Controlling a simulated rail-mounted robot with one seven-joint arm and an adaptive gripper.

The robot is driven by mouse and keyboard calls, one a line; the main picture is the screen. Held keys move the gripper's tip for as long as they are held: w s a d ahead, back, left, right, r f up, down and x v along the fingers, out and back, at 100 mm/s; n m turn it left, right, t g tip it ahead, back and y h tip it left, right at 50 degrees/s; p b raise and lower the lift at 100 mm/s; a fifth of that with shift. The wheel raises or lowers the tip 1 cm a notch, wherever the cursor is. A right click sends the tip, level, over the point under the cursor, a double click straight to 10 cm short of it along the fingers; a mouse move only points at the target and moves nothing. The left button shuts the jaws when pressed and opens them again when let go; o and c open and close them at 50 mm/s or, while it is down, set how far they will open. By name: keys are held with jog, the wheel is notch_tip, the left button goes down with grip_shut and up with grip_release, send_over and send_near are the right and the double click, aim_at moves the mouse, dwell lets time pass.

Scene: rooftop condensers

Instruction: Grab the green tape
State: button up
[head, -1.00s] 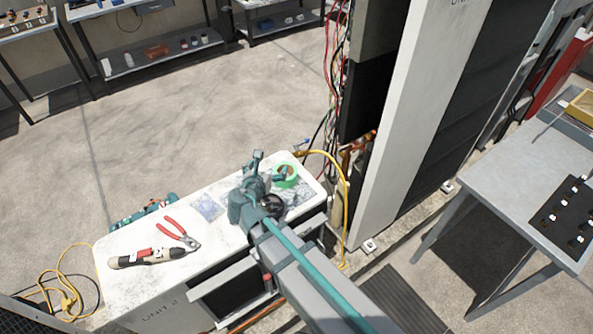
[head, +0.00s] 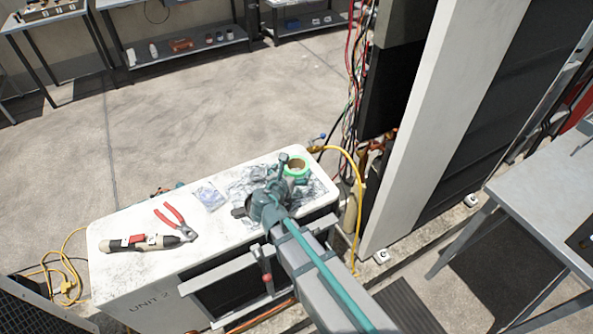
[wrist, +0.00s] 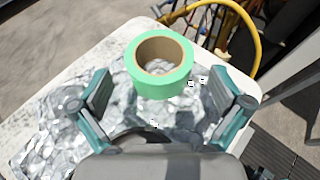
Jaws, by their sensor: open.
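The green tape (head: 297,167) is a roll with a brown core. It lies at the far right end of the white unit's top, on a crumpled silvery sheet. In the wrist view the green tape (wrist: 160,68) is ahead of and between my fingers, near the top middle. My gripper (head: 268,186) is over the white unit, just short of the tape. In the wrist view my gripper (wrist: 162,105) has its teal and grey fingers spread wide, with nothing between the tips. The tape appears apart from both fingers.
Red-handled pliers (head: 175,220) and a beige and black tool (head: 142,242) lie on the left of the white unit (head: 120,225). A yellow hose (head: 352,170) curves past its right end, beside a tall cabinet (head: 425,110). A grey table (head: 545,190) stands at right.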

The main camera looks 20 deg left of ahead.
aim_at(299, 161)
jog(key=p+x, duration=0.2)
jog(key=x, duration=0.6)
jog(key=shift+w+f+p, duration=0.25)
jog(key=shift+f+p, duration=0.05)
jog(key=shift+p, duration=0.1)
jog(key=c, duration=1.1)
